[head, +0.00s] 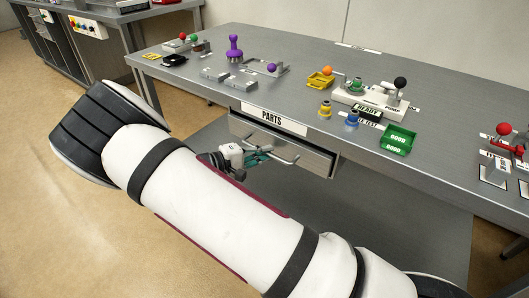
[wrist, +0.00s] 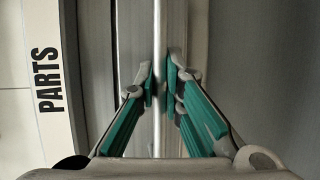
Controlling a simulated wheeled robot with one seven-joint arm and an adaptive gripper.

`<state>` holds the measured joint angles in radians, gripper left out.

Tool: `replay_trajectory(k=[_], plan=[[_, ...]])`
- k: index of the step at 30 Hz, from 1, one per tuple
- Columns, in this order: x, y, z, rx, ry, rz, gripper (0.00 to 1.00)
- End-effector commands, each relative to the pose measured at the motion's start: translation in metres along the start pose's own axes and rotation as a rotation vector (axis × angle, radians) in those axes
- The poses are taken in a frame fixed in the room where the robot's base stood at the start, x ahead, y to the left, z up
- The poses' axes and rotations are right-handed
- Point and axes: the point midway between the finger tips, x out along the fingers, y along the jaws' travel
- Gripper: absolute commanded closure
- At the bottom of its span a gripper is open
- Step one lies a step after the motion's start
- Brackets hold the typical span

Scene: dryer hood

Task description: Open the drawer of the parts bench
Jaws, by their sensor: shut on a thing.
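The parts bench (head: 215,90) has a grey metal top and a white PARTS label (head: 274,119) on its front edge. The label also shows at the left of the wrist view (wrist: 47,80). Below it is the drawer (head: 312,158), whose front stands out a little from under the top. A thin bar handle (wrist: 157,45) runs across the drawer front. My gripper (wrist: 160,85) is shut on the handle, one teal-and-grey finger on each side of it. In the head view my gripper (head: 262,157) is at the drawer front, partly hidden by my arm.
On the bench top are a purple-knobbed tool (head: 234,48), a white pump unit (head: 370,95) and a green tray (head: 398,139). A second bench (head: 110,12) stands at the back left. The floor (head: 40,130) left of my arm is clear.

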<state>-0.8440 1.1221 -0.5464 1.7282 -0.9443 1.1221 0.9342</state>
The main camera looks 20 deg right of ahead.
Motion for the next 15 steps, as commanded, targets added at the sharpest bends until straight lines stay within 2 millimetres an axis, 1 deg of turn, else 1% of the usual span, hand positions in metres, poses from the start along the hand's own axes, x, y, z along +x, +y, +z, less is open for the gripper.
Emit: replay_trajectory(k=[5, 8, 11, 15], plan=[[-0.014, -0.003, 0.005, -0.003, 0.003, -0.001, 1.0], [-0.028, -0.005, 0.011, -0.003, 0.004, 0.0, 1.0], [-0.048, -0.009, 0.019, -0.004, 0.004, 0.0, 1.0], [-0.08, -0.016, 0.032, -0.005, 0.006, 0.0, 1.0]])
